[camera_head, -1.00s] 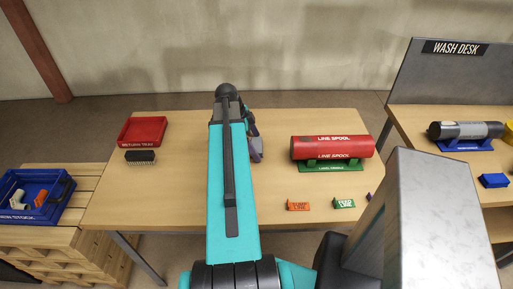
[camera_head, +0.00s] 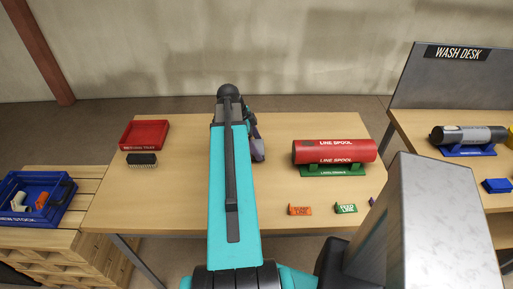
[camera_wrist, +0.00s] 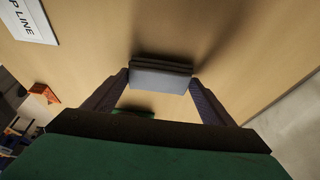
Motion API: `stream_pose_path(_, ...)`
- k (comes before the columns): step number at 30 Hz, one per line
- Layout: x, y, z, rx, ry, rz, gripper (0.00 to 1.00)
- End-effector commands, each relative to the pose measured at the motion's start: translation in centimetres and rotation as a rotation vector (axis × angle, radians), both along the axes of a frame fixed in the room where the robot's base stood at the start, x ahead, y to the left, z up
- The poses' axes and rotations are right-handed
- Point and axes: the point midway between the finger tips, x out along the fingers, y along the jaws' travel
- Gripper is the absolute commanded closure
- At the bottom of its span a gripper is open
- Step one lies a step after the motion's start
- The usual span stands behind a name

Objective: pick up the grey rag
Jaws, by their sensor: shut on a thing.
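The grey rag (camera_wrist: 161,77) looks like a folded, light grey pad with a darker top edge in the wrist view. It sits between the two fingers of my gripper (camera_wrist: 160,84), which are shut on it from both sides. I cannot tell whether the rag touches the tabletop. In the head view my arm covers much of the table's middle. My gripper (camera_head: 257,150) shows just right of the arm, and the rag cannot be made out clearly there.
A blue bin (camera_head: 35,200) stands left; the wash desk (camera_head: 455,166) is right.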

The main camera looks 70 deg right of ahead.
Motion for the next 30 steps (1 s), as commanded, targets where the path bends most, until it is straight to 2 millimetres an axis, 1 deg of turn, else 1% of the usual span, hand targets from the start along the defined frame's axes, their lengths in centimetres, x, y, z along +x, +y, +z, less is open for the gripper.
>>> stream_pose_path(10, 0.0, 0.2, 2.4, -0.001, 0.000, 0.000, 0.44)
stream_pose_path(17, 1.1, 3.5, 2.5, -0.001, 0.000, 0.003, 0.44)
stream_pose_path(30, 3.5, 10.6, 3.2, -0.001, -0.001, 0.002, 0.44)
